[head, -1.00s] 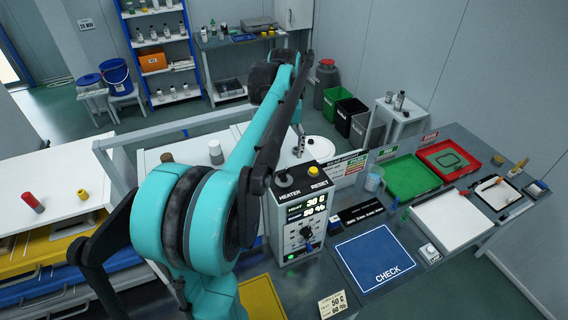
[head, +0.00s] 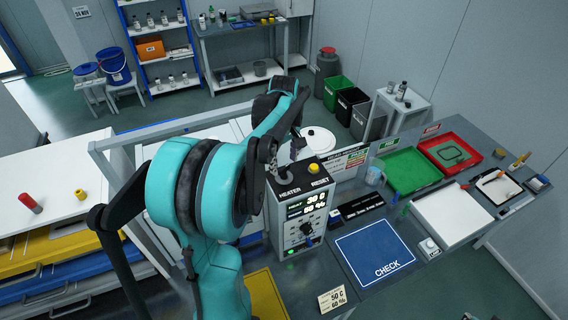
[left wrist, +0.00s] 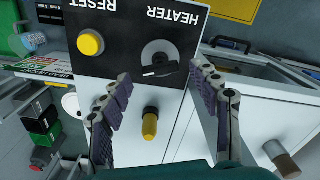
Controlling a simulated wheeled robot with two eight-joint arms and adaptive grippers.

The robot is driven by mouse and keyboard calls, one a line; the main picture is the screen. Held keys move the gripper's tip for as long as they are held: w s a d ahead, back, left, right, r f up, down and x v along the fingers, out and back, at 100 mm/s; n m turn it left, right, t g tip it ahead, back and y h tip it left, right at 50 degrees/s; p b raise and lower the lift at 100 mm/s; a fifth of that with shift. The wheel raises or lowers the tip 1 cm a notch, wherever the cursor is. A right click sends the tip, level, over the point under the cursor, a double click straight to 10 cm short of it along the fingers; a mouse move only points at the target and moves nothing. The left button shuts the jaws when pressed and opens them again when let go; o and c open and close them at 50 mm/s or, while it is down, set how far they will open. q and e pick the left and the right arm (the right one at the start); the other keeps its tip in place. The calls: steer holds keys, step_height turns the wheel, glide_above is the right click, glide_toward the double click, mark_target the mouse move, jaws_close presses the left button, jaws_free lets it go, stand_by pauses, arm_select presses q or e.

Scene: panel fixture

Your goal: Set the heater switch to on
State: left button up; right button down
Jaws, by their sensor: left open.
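The heater box (head: 302,222) stands on the bench, with a display and a knob on its front. The heater switch (left wrist: 160,70) is a black lever on a grey round plate on the dark top panel, beside the HEATER label. In the head view the left gripper (head: 284,157) is over the box's top. My right gripper is not in view.
The yellow reset button (left wrist: 90,43) sits close beside the switch. A blue CHECK mat (head: 374,257) lies right of the box, with green (head: 411,176) and red (head: 452,155) trays beyond. A yellow-capped peg (left wrist: 150,122) shows below the gripper in the wrist view.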

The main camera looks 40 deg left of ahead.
arm_select(q)
steer(key=shift+f, duration=0.75)
steer(key=c, duration=1.2)
steer(key=shift+o, duration=0.2)
steer(key=shift+f+m+b, duration=0.1)
steer(key=shift+m+b, duration=0.35)
steer(key=shift+m, duration=1.85)
